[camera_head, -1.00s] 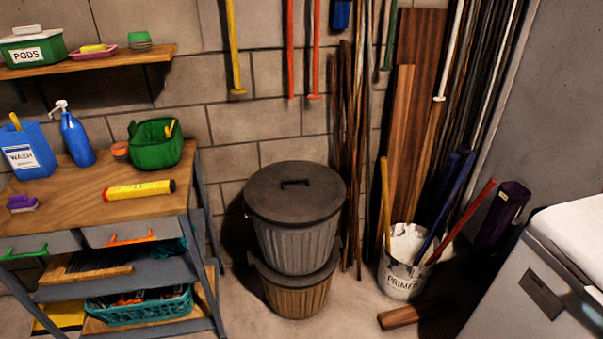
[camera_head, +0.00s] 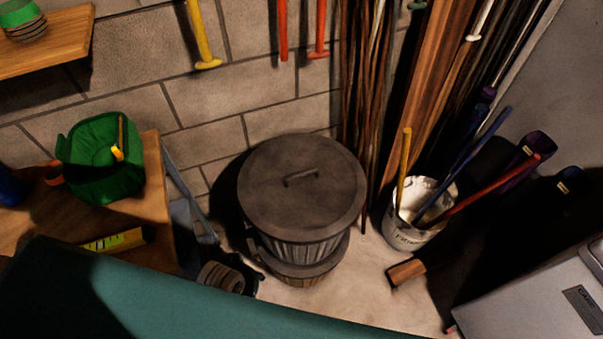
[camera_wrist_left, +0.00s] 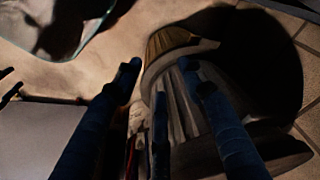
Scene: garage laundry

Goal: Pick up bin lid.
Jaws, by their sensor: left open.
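The bin lid (camera_head: 302,190) is round and dark grey, with a small bar handle (camera_head: 300,178) on top. It lies flat on a ribbed grey bin (camera_head: 300,248), which stands on a second bin (camera_head: 305,280). My left arm's end shows low in the head view, left of the bins and below the lid. In the left wrist view my left gripper (camera_wrist_left: 160,70) is open, its dark fingers spread in front of the ribbed bin (camera_wrist_left: 183,95). The lid shows there as a dark shape (camera_wrist_left: 275,148) at lower right. Nothing is between the fingertips. My right gripper is not in view.
A workbench (camera_head: 150,200) with a green fabric basket (camera_head: 103,160) stands left of the bins. A white bucket (camera_head: 425,195) with several poles stands to their right, near a wood block (camera_head: 405,272). A block wall (camera_head: 240,100) is behind. Some floor is clear in front.

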